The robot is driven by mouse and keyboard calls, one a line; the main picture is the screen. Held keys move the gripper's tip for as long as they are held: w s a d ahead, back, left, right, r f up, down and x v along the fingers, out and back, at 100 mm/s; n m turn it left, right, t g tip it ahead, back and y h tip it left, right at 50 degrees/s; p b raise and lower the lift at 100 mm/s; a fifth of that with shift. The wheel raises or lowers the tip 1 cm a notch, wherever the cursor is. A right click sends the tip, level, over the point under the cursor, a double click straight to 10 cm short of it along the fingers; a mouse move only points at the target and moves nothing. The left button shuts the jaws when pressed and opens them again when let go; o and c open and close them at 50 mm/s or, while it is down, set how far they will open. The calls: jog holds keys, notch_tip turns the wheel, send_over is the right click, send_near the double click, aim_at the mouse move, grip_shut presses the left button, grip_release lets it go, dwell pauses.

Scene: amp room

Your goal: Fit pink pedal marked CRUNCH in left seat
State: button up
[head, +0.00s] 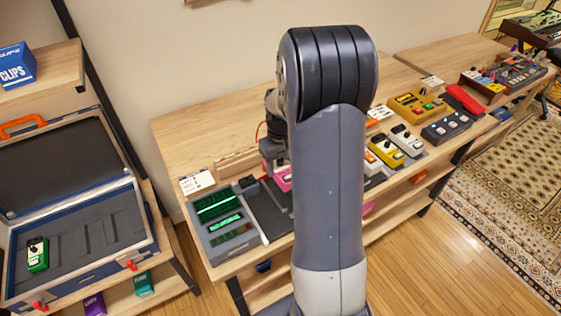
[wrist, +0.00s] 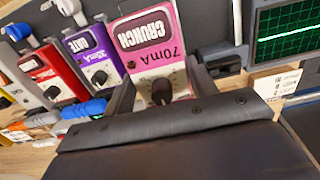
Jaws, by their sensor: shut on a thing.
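The pink pedal marked CRUNCH (wrist: 150,38) is in the wrist view, with "70mA" on its face and a dark knob at its near end. My gripper (wrist: 162,95) has one dark finger on each side of it and is shut on it. In the head view the pink pedal (head: 284,178) shows only in part, below my gripper (head: 273,160), at the dark board beside the green-screened tester (head: 218,213). My arm hides most of the board. I cannot tell whether the pedal touches a seat or is held above it.
In the wrist view a purple pedal (wrist: 90,55) and a red pedal (wrist: 50,72) stand left of the pink one, with blue plugs (wrist: 85,109) nearby. A case (head: 80,225) with a green pedal stands at left. Yellow and white pedals stand right of my arm.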

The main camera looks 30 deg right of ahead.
jog(key=shift+f+b, duration=1.7)
jog(key=shift+f, duration=0.9)
jog(key=shift+f+b, duration=0.6)
jog(key=shift+f, duration=0.3)
dwell(0.3)
jog(key=o, duration=1.5)
jog(key=shift+s, duration=0.1)
jog(key=shift+r+p, duration=2.65)
jog(key=shift+r, duration=0.9)
jog(key=shift+f, duration=0.15)
